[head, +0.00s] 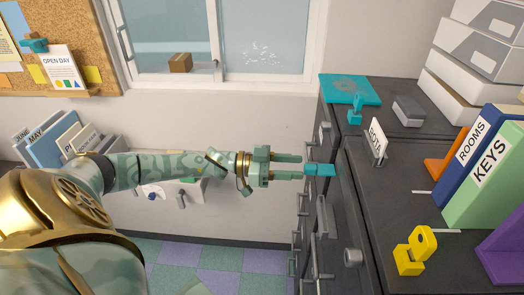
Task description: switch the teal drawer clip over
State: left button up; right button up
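The teal drawer clip (319,170) is a small block at the top edge of the dark cabinet's drawer front, right of the middle of the head view. My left gripper (302,166) reaches in from the left, level with the clip. Its two green fingers are spread apart with a gap between them, and nothing shows held there. The fingertips end right at the clip's left end; I cannot tell whether they touch it. My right gripper is out of view.
On the dark cabinet top (395,95) are a teal pad (350,89), a teal stamp (355,112), a grey block (408,111) and a small sign (377,142). Binders (486,165) and a yellow punch (415,250) stand right. Drawer handles (323,222) jut out below the clip.

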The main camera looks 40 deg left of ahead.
pick_arm(q)
jog(key=b+v, duration=0.1)
jog(key=v, duration=0.9)
